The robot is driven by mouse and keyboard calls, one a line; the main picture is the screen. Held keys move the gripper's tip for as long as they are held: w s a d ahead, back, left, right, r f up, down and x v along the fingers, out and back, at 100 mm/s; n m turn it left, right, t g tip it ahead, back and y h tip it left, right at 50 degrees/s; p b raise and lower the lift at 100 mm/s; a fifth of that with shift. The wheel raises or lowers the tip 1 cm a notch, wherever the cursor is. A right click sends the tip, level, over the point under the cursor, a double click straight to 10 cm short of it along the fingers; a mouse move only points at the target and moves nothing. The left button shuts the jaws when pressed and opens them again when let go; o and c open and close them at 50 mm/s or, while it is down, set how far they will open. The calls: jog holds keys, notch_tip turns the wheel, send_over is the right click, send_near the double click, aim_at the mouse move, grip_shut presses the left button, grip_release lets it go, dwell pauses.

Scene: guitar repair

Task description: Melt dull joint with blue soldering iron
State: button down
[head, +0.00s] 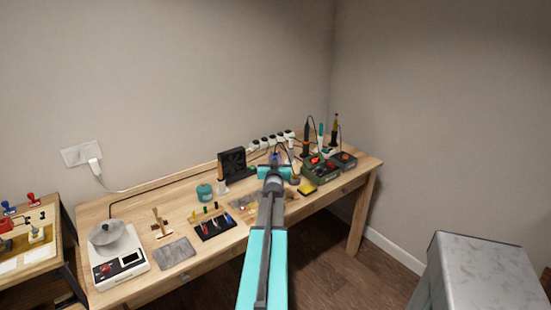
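My arm reaches over the workbench, and my gripper (274,166) is above its right half, seen from behind. Its fingertips are mostly hidden by my own wrist, so I cannot tell whether it is open or shut. A small blue and red bit shows at its far end, too small to identify. A slim teal-blue tool, perhaps the blue soldering iron (321,130), stands upright at the back right, between two dark upright tools. A grey mat (240,203) lies left of my wrist with small pieces on it; the dull joint cannot be made out.
Soldering stations (322,168) stand at the right end of the workbench (190,265), with a yellow pad (307,188) in front. A black fan box (232,163), a teal jar (204,192), a black tool tray (214,226) and a scale-like device (120,265) stand further left.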

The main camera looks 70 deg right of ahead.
dwell(0.5)
notch_tip(320, 180, up, 7)
jog(key=p, duration=0.2)
dwell(1.0)
jog(key=shift+p, duration=0.35)
jog(key=d+r+p, duration=0.2)
jog(key=d+p, duration=0.5)
jog(key=d, duration=0.1)
dwell(0.7)
